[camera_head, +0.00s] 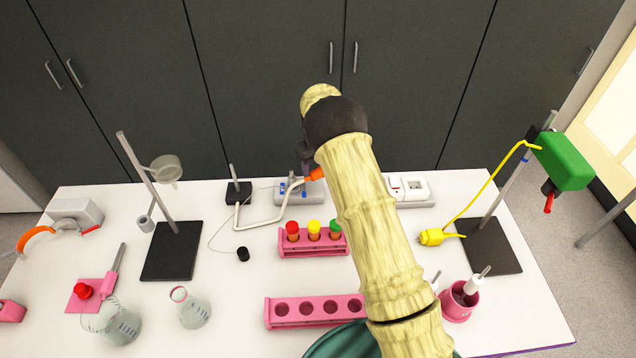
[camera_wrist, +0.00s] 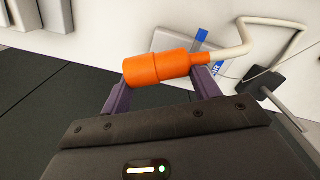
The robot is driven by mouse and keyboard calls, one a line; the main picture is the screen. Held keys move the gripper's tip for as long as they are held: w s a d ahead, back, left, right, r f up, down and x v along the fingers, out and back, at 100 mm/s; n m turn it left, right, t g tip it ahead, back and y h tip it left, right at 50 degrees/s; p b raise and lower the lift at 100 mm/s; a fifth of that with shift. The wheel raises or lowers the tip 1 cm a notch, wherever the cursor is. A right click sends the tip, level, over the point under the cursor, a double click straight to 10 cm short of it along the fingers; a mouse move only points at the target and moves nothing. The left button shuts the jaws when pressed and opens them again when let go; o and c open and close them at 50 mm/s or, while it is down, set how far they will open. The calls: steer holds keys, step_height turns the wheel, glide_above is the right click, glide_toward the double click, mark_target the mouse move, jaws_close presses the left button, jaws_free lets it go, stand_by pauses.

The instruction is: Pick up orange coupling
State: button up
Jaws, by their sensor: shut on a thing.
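The orange coupling (camera_wrist: 158,68) is a cylinder on the end of a white bent tube (camera_wrist: 237,50). In the wrist view my gripper (camera_wrist: 160,82) has its two purple fingers on either side of the coupling and is shut on it. In the head view the orange coupling (camera_head: 315,174) shows as a small piece beside my dark gripper (camera_head: 309,160), above the back edge of the table. The white tube (camera_head: 262,220) runs from it down to the left. My arm hides most of the fingers in the head view.
A black-based stand (camera_head: 238,192) is beside the tube. A pink rack (camera_head: 313,250) with capped tubes stands in front, and an empty pink rack (camera_head: 313,311) nearer. A stand base (camera_head: 172,250) is left, and a yellow plug (camera_head: 432,237) right. Dark cabinets (camera_head: 265,70) stand behind.

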steer(key=w+b, duration=0.2)
steer(key=w, duration=0.6)
steer(key=shift+a+r, duration=0.1)
steer(key=shift+r, duration=0.05)
stand_by(0.8)
